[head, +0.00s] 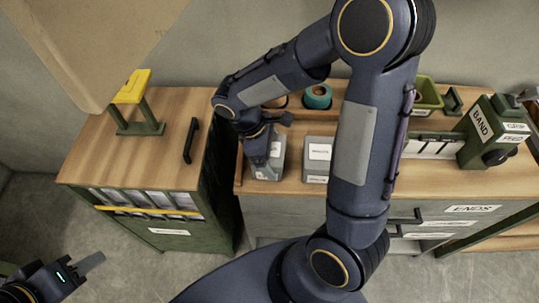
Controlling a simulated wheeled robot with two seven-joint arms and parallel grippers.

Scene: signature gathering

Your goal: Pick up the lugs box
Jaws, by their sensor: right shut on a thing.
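A small grey box (277,160) with a white label stands on the wooden bench top, left of my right forearm. My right gripper (262,165) points down over its left side and is shut on it. The gripper hides part of the box, and the label is too small to read, so I cannot confirm that it is the lugs box. A similar grey box (317,160) with a white label stands just to the right. My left gripper (88,264) is at the bottom left, over the floor and away from the benches; its finger gap does not show clearly.
A wooden-topped cabinet (110,160) with a yellow-topped stand (130,100) is at left. Teal tape (317,96) lies behind the boxes. A green machine (495,130) labelled BAND is at right. My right arm covers the middle of the bench (425,183).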

